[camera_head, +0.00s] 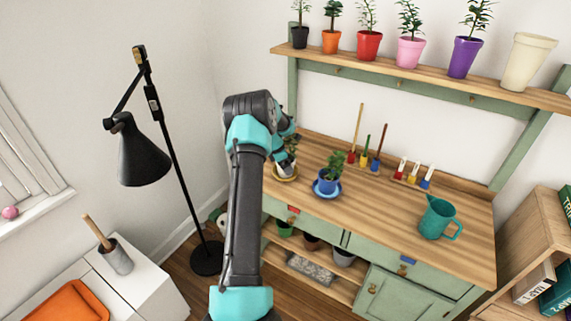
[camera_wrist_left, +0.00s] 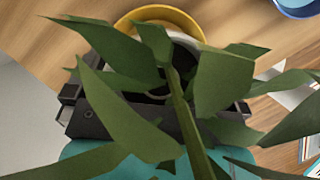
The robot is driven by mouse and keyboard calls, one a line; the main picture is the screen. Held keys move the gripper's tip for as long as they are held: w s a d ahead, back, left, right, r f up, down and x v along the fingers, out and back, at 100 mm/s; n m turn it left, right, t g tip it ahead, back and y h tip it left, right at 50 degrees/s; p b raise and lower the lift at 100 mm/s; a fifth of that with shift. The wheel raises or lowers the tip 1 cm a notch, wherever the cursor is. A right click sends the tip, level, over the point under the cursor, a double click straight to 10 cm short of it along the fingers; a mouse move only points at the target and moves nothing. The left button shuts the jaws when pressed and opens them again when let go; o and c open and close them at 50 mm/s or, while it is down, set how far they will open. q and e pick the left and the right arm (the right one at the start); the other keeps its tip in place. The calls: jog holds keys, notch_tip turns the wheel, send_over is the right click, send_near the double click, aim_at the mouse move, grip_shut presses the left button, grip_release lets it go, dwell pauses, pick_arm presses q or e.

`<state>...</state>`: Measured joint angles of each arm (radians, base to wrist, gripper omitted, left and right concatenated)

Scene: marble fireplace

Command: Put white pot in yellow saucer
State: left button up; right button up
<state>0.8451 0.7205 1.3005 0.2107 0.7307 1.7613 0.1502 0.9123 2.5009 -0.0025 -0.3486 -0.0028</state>
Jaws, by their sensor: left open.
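The white pot (camera_head: 287,168) with a leafy green plant stands over the yellow saucer (camera_head: 285,177) at the left end of the wooden bench. In the left wrist view, a pale bit of the pot's rim (camera_wrist_left: 188,42) shows inside the yellow saucer's curved edge (camera_wrist_left: 160,17). The pot appears to sit in the saucer, though its base is hidden. My left gripper (camera_head: 282,158) is open beside the pot, with the plant's leaves across its jaws. The leaves hide most of the pot and any contact with the fingers. My right gripper is out of view.
A blue pot with a plant stands in a blue saucer (camera_head: 328,190) just right of the white pot. Small tools in colored holders line the bench's back. A teal watering can (camera_head: 438,217) stands at right. A shelf above (camera_head: 420,78) holds several pots. The mid-right bench is clear.

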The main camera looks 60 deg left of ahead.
pick_arm(q)
jog(key=shift+r, duration=0.15)
jog(key=v, duration=1.2)
jog(key=shift+w, duration=0.1)
